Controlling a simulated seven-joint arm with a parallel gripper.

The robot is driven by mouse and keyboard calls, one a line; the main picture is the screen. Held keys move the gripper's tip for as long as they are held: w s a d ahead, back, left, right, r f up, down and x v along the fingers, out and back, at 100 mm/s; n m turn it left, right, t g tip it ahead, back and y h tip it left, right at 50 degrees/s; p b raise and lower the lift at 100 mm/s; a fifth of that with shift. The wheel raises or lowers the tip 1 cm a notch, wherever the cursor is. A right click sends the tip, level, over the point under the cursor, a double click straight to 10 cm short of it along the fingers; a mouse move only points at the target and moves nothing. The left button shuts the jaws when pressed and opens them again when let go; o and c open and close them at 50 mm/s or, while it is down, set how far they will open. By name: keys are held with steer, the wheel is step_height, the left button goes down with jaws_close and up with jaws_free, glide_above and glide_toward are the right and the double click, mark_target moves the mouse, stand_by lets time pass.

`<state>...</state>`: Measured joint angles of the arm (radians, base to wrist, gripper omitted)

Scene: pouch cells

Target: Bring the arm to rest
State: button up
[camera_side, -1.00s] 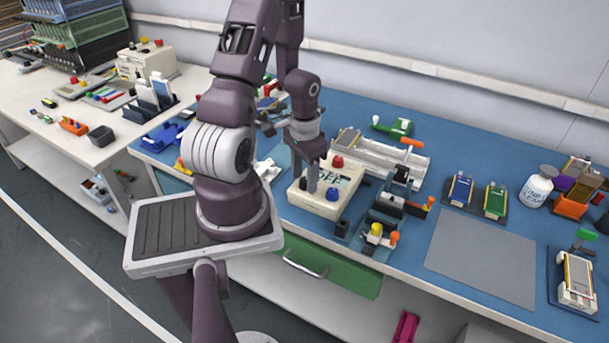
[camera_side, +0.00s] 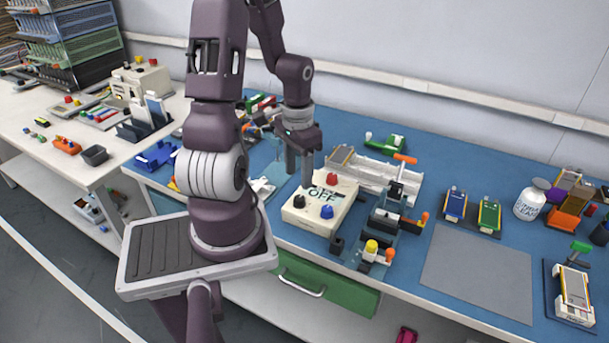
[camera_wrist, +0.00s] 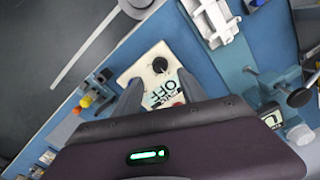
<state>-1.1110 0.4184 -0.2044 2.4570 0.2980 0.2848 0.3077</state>
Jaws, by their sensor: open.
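My gripper (camera_side: 298,170) hangs above the back left part of a cream control box, fingers pointing down and empty. It is open; in the wrist view my gripper (camera_wrist: 158,92) shows two grey fingers spread apart with the box between and beyond them. The cream control box (camera_side: 335,213) carries a red knob, a blue knob, a black knob and a label that reads OFF. The fingertips seem apart from the box.
A white rail fixture (camera_side: 372,172) stands behind the box. A small fixture with yellow and orange knobs (camera_side: 378,250) is at its front right. A grey mat (camera_side: 477,272) lies bare at the right. Blue and green pouch-cell holders (camera_side: 472,210) stand behind that mat.

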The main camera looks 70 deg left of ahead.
steer(key=w+d+r+m+t+y, duration=0.1)
steer(key=w+d+r, duration=0.15)
steer(key=r, duration=0.25)
steer(key=w+d+r+y, duration=0.1)
steer(key=d+r, duration=0.2)
steer(key=r, duration=0.1)
steer(key=s+d+r+m+t+h, duration=0.1)
steer(key=s+d+r+t, duration=0.1)
steer(key=d+r, duration=0.3)
steer(key=s+d+r+m+t+h, duration=0.1)
steer(key=s+d+r, duration=0.3)
steer(key=d, duration=0.7)
step_height(320, 180, up, 3)
steer(key=shift+s+f+m+t, duration=0.2)
steer(key=shift+m+t, duration=0.2)
steer(key=shift+t, duration=0.4)
